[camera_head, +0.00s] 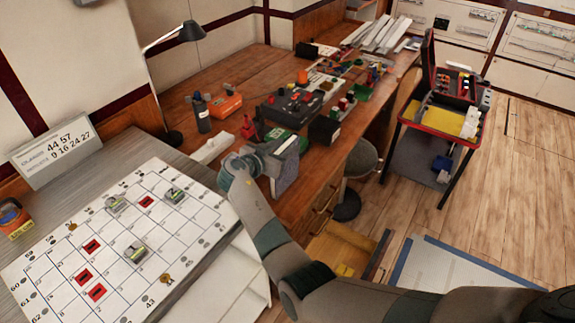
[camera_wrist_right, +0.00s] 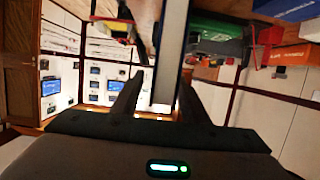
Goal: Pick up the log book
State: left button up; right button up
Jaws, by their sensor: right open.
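In the right wrist view a narrow upright slab with a pale grey face and dark edges, which looks like the log book (camera_wrist_right: 172,45), stands between the two fingers of my right gripper (camera_wrist_right: 158,100). The fingers are apart, one on each side of it; I cannot tell whether either touches it. In the head view my right gripper (camera_head: 272,156) is at the front edge of the wooden bench, beside a grey upright block (camera_head: 286,178) that may be the same book. My arm and wrist hide part of this spot. My left gripper is not in view.
The wooden bench (camera_head: 235,65) carries a dark bottle (camera_head: 201,113), an orange box (camera_head: 225,104) and several tools and parts close by. A gridded board (camera_head: 120,245) with breakers lies at left. A stool (camera_head: 360,165) stands below the bench; a tool cart (camera_head: 440,120) stands right.

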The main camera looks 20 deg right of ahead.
jog(key=shift+s+a+r, duration=0.1)
grip_shut()
dwell(1.5)
